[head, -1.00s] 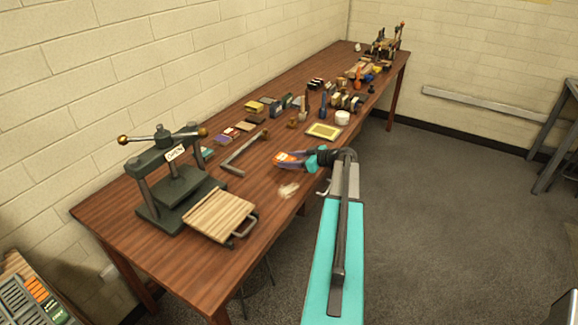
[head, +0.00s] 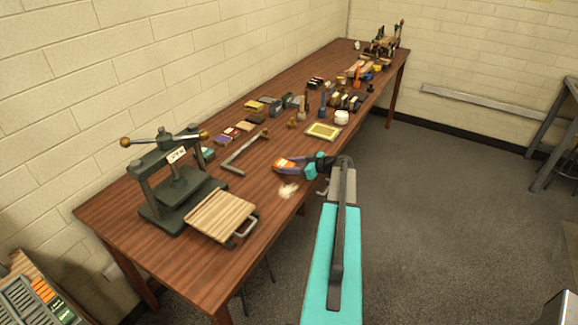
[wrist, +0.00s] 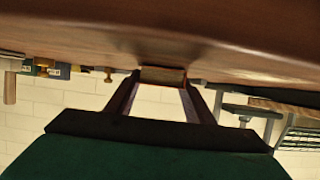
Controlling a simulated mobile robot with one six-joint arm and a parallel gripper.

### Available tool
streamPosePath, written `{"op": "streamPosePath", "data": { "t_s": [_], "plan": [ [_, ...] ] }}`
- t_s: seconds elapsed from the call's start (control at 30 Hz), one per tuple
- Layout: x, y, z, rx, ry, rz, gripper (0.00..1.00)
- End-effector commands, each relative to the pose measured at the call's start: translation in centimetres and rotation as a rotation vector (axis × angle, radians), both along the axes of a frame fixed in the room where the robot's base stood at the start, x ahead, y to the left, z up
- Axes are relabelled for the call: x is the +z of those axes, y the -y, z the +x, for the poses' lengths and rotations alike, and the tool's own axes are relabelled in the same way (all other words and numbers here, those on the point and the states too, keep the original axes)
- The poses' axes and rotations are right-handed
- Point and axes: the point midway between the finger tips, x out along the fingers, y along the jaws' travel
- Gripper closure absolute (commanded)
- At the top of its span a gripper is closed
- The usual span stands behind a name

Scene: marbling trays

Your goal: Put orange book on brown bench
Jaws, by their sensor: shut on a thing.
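The orange book (head: 285,165) is small, with a pale patch on its cover. My gripper (head: 298,165) is shut on it at the front edge of the brown bench (head: 255,205), about midway along. In the wrist view the picture is upside down: the book's edge (wrist: 163,75) shows between my two fingertips, close against the bench surface (wrist: 160,30). I cannot tell for certain whether the book touches the bench or hovers just above it.
A dark green press (head: 178,190) and a slatted wooden board (head: 220,213) stand at the near left. A metal angle bar (head: 243,153) lies behind the book. A framed yellow tray (head: 323,130), a white pot (head: 341,117) and several small items sit farther along. A pale tuft (head: 287,190) lies in front.

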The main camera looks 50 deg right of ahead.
Motion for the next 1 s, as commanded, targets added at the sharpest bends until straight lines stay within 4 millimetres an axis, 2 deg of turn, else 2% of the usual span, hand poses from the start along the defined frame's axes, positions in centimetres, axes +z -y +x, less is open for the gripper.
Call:
{"op": "streamPosePath", "data": {
  "t_s": [0.37, 0.4, 0.47, 0.5, 1.0],
  "plan": [
    [-0.36, -0.01, 0.0, 0.0, 0.0, 0.0, 0.75],
    [-0.26, -0.01, 0.0, 0.0, 0.0, 0.0, 0.45],
    [-0.26, -0.01, 0.0, 0.0, 0.0, 0.0, 0.35],
    [-0.26, -0.01, 0.0, 0.0, 0.0, 0.0, 0.33],
    [0.07, -0.1, 0.06, 0.001, 0.0, 0.0, 0.33]
  ]
}}
